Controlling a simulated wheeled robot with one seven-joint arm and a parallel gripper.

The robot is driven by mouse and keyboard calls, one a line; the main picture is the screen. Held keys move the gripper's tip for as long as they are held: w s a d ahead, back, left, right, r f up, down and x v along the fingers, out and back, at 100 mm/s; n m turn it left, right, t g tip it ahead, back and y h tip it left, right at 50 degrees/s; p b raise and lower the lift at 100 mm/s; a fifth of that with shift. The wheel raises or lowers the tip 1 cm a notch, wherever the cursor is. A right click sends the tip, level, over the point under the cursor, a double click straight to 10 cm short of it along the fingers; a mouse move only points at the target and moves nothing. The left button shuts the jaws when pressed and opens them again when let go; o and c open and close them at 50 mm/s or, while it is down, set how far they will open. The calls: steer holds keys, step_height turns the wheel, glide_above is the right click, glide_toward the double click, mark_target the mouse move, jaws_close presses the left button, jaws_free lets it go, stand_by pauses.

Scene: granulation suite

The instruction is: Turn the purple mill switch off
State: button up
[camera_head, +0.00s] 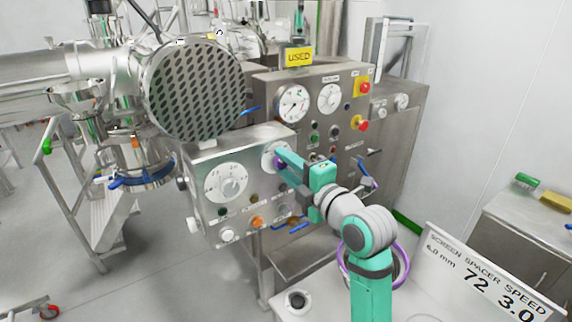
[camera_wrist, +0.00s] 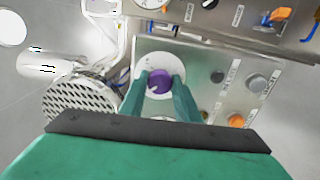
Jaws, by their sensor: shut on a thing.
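The purple mill switch (camera_wrist: 160,83) is a round purple knob at the centre of a white round dial (camera_wrist: 158,64) on a steel control panel. It shows in the wrist view between my fingertips. My gripper (camera_wrist: 161,88) is shut on the knob, one green finger on each side. In the head view my gripper (camera_head: 277,152) reaches the upper right dial of the front panel (camera_head: 192,158), and its fingers mostly hide the knob. The knob's exact pointing direction and the dial marks cannot be read.
A second white dial (camera_head: 226,183) is left on the same panel, with small buttons and an orange knob (camera_head: 258,222) below. A taller panel with gauges (camera_head: 293,102) and red buttons stands behind. A perforated drum (camera_head: 195,90) overhangs the left. A sign (camera_head: 485,278) stands right.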

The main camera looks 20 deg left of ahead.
steer(key=shift+f, duration=0.1)
steer(key=o, duration=1)
steer(key=shift+o, duration=0.2)
steer(key=shift+d, duration=0.1)
steer(key=shift+s+d, duration=0.15)
steer(key=shift+d, duration=0.05)
steer(key=v, duration=1)
steer(key=shift+s, duration=0.2)
